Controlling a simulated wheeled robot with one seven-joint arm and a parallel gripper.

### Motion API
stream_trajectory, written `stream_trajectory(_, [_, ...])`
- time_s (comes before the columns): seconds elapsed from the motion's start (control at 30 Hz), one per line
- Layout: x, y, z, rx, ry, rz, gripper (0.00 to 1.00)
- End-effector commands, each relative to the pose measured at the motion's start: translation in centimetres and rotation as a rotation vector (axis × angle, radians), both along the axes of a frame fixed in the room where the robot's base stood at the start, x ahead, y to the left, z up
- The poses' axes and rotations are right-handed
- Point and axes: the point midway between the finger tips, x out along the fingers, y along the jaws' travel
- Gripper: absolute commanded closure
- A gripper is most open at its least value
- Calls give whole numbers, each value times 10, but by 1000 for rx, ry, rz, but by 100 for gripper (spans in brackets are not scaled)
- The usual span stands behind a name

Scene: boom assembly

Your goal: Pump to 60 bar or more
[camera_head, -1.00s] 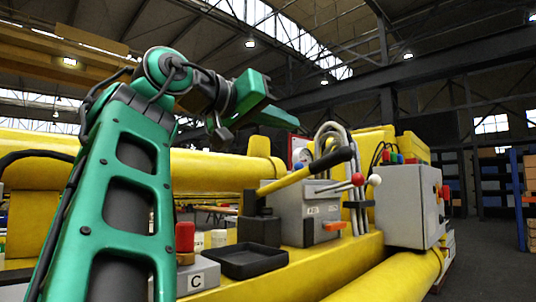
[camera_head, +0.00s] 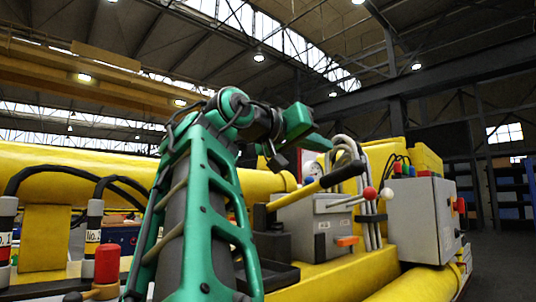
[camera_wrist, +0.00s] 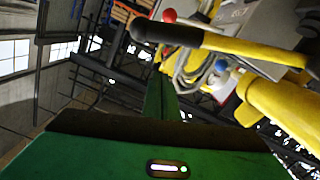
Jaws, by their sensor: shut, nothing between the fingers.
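The pump's hand lever (camera_head: 300,194) is a yellow bar with a black grip, slanting up to the right in front of a grey pump box (camera_head: 321,212). In the wrist view the lever (camera_wrist: 232,47) crosses the top, its black grip towards the left. My green gripper (camera_head: 318,141) is shut and empty, above and left of the black grip and apart from it in the head view. The gripper also shows in the wrist view (camera_wrist: 162,98). A round white gauge (camera_head: 312,170) stands behind the gripper, partly hidden; its reading is too small to tell.
A grey control cabinet (camera_head: 420,215) stands further right. A red-topped knob (camera_head: 107,264) and black hoses (camera_head: 78,172) are at the left. My arm hides part of the yellow boom.

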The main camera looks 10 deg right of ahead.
Motion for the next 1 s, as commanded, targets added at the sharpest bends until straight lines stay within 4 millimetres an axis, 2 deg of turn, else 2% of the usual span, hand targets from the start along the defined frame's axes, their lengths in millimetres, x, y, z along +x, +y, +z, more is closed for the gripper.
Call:
stream_trajectory(0.03, [5,-8,-1,3,2,0,100])
stream_trajectory(0.4, [-1,-18,-34,2,0,0,100])
stream_trajectory(1.0, [0,-26,-40,4,-3,-9,100])
